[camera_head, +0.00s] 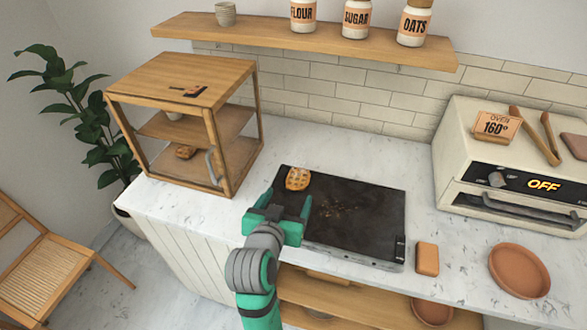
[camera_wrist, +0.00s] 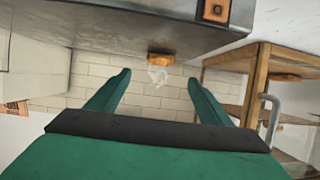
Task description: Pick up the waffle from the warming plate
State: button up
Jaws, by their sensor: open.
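The golden waffle (camera_head: 297,178) lies on the far left corner of the dark, flat warming plate (camera_head: 360,208). In the wrist view, which looks upside down, the waffle (camera_wrist: 160,58) shows against the edge of the warming plate (camera_wrist: 95,22), beyond the fingertips and roughly centred between them. My green gripper (camera_head: 287,196) is at the plate's left edge, on the near side of the waffle. Its two fingers (camera_wrist: 158,77) are spread apart with nothing between them. I cannot tell the exact gap between the fingertips and the waffle.
A wooden display case (camera_head: 185,88) with a handle stands left of the plate. An oven (camera_head: 515,165) marked OFF is at the right, with tongs on top. An orange block (camera_head: 427,259) and a terracotta plate (camera_head: 519,271) lie on the counter. A shelf (camera_head: 300,38) hangs above.

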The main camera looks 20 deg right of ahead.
send_near(298, 178)
jog(key=x, duration=0.2)
jog(key=shift+w+d+f, duration=0.15)
jog(key=shift+w+f, duration=0.05)
jog(key=shift+w, duration=0.05)
jog(key=shift+x, duration=2.55)
jog(key=shift+c, duration=0.2)
jog(key=c, duration=1.1)
jog(key=shift+r, duration=0.1)
